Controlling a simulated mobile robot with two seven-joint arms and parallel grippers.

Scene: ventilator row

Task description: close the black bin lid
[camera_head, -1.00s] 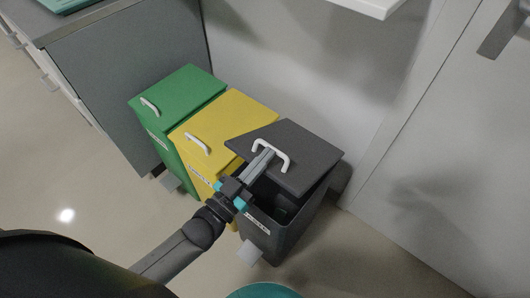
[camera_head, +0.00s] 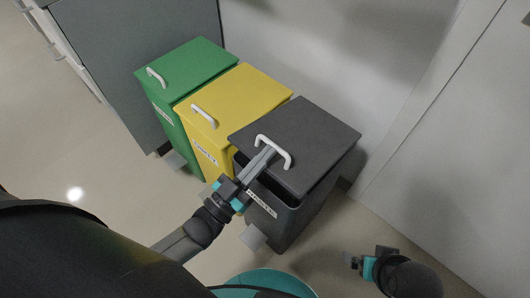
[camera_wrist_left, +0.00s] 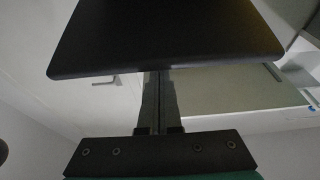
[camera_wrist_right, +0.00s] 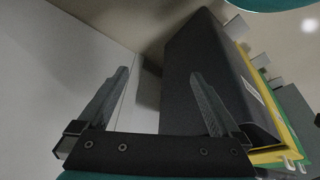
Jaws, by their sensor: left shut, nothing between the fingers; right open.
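The black bin (camera_head: 285,222) stands at the right end of the row. Its black lid (camera_head: 305,140) is slightly raised at the front, with a dark gap above the rim, and has a white handle (camera_head: 284,149). My left gripper (camera_head: 270,152) is shut and empty, its fingertips at the lid's front edge by the handle. In the left wrist view the lid (camera_wrist_left: 165,40) spans the space beyond the shut fingers (camera_wrist_left: 158,100). My right gripper (camera_head: 348,259) is low to the right of the bin. In the right wrist view its fingers (camera_wrist_right: 160,85) are open and empty, with the bin (camera_wrist_right: 205,75) beyond.
A yellow bin (camera_head: 240,100) and a green bin (camera_head: 190,68) stand left of the black bin, both lids down. A grey cabinet (camera_head: 140,50) is at the back left. A wall and door (camera_head: 450,160) bound the right. Floor in front is clear.

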